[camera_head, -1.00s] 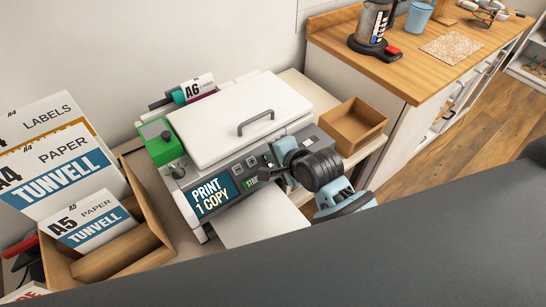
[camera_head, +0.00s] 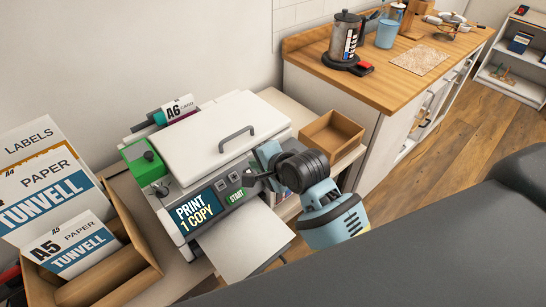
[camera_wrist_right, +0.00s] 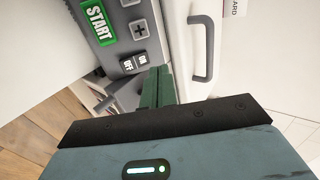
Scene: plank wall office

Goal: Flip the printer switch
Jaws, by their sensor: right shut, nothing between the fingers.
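The printer (camera_head: 225,138) is white with a grey front panel, a lit screen reading PRINT 1 COPY (camera_head: 198,210) and a green START button (camera_head: 236,196). The black ON/OFF rocker switch (camera_wrist_right: 133,62) shows in the right wrist view, below a plus button. In the head view my right gripper hides that part of the panel. My right gripper (camera_head: 255,179) is shut and empty at the right end of the panel. In the right wrist view its green fingertips (camera_wrist_right: 158,72) are just right of the switch; whether they touch the panel I cannot tell. My left gripper is not in view.
A paper sheet (camera_head: 242,243) sticks out below the panel. An empty wooden tray (camera_head: 331,136) stands right of the printer. A paper box (camera_head: 128,268) stands at left. A wooden counter (camera_head: 385,88) with a coffee press (camera_head: 344,38) is behind right.

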